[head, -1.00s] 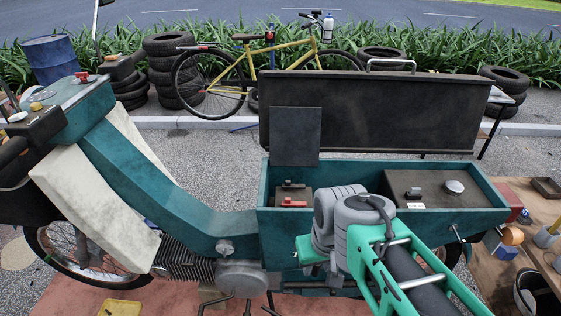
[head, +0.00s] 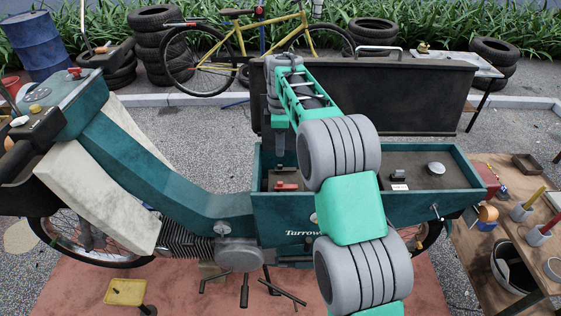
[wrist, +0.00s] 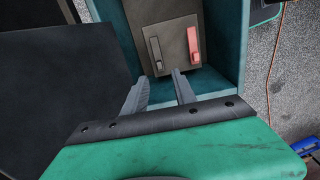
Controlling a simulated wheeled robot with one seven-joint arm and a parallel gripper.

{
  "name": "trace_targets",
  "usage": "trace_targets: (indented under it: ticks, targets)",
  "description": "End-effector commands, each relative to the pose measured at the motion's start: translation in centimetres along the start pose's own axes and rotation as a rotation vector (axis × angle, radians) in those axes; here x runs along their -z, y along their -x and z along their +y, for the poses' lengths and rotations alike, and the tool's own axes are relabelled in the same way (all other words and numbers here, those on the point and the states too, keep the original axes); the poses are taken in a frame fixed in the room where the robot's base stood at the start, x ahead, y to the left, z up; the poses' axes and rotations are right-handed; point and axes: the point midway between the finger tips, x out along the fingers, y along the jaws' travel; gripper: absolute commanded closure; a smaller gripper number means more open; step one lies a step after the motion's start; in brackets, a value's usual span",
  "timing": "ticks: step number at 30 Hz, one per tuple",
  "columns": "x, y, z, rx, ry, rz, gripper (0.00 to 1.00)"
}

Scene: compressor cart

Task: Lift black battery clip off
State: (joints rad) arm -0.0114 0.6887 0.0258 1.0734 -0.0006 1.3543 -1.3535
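A battery (wrist: 173,35) sits in the small left compartment of the teal cart box (head: 410,204). In the wrist view, the black battery clip (wrist: 155,52) lies on its top at left and the red clip (wrist: 194,45) at right. In the head view the red clip (head: 286,186) shows, but I cannot make out the black one; my gripper is in the way. My gripper (wrist: 160,80) is open and empty, its fingers pointing at the battery, short of the clips. It hangs above the compartment in the head view (head: 279,155).
The raised dark lid (head: 400,95) stands behind the box, close to my arm. A dark panel (wrist: 50,90) fills the left of the wrist view. A larger compartment with a dark cover (head: 415,165) lies to the right. A wooden bench (head: 475,240) with tools stands far right.

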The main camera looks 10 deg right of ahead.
Motion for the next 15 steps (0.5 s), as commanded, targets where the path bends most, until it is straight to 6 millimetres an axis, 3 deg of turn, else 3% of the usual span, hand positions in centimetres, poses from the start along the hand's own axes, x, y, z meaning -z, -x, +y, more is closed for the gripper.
trace_targets:
  ticks: [15]
  targets:
    - [0.0, -7.4, 0.2, 0.000, 0.010, 0.001, 0.67]
